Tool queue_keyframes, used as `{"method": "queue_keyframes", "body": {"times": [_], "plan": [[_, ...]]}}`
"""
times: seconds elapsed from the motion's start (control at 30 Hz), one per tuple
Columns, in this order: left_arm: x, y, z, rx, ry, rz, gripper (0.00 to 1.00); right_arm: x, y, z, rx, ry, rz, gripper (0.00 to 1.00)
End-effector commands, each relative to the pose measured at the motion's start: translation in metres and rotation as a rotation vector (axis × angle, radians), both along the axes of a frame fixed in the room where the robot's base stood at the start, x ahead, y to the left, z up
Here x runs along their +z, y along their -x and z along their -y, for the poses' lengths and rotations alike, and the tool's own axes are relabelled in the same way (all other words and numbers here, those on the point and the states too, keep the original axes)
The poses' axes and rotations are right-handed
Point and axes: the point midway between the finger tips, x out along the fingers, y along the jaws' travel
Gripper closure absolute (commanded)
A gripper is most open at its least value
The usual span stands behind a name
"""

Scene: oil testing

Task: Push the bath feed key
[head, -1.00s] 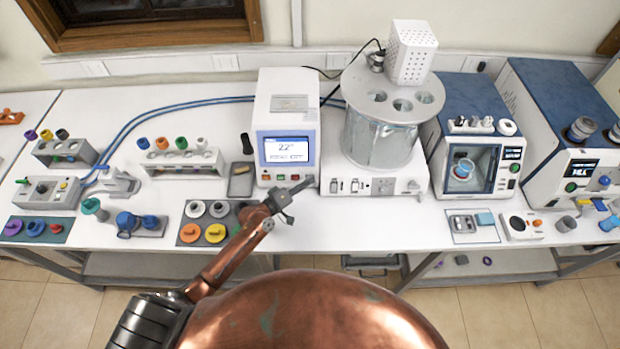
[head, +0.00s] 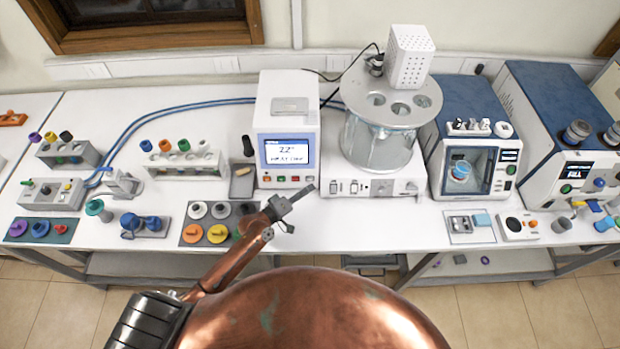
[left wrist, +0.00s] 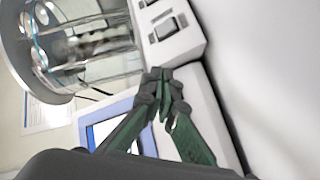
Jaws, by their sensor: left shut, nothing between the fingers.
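The white bath control box (head: 288,108) stands at the middle of the bench. Its lit screen (head: 287,149) reads about 22, with a text line below. A row of small coloured keys (head: 282,179) runs along its lower front; their labels are too small to read. The glass bath (head: 380,140) stands to the right on a white base (head: 340,187) with small panel parts, also seen in the left wrist view (left wrist: 165,28). My left gripper (head: 308,190) is shut and empty, its tip just in front of the box's lower right corner; contact cannot be told. My right gripper is not in view.
A mat with coloured caps (head: 217,234) lies left of my left gripper. Tube racks (head: 185,162) stand further left, with blue hoses (head: 150,113) behind. Blue-and-white instruments (head: 470,110) stand at the right. The bench front below the glass bath is clear.

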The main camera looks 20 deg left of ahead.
Motion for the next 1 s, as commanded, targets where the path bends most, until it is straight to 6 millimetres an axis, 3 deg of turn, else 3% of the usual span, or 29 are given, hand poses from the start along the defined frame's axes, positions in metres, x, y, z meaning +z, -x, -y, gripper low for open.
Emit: {"method": "queue_keyframes", "body": {"times": [0.33,1.0], "plan": [[0.013,0.027,0.008,0.000,0.001,0.001,1.00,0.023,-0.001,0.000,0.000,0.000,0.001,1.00],[0.012,0.027,0.008,0.000,0.001,0.001,1.00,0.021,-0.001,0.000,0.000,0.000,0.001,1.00]]}}
